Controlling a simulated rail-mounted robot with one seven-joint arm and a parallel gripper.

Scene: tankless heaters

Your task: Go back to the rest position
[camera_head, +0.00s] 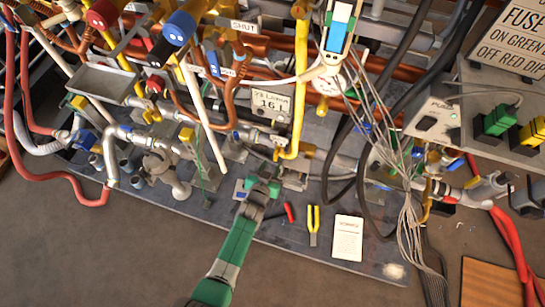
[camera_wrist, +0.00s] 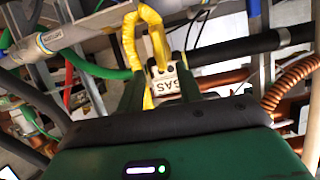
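My gripper (camera_head: 266,180) is at the end of my green arm, low over the front of the pipework in the head view. In the wrist view my gripper (camera_wrist: 159,82) shows two dark green fingers standing apart. Between and beyond them are a yellow looped strap or handle (camera_wrist: 131,38) and a white tag reading GAS (camera_wrist: 166,86). The fingers look apart with nothing clamped between them. Whether they touch the yellow loop cannot be told.
Dense pipes, valves and cables surround my gripper. A hanging grey cable bundle (camera_head: 408,215) is to its right. Yellow-handled pliers (camera_head: 314,224), a red-handled tool (camera_head: 289,211) and a white paper (camera_head: 347,238) lie on the dark board. Open floor (camera_head: 110,255) is at the front left.

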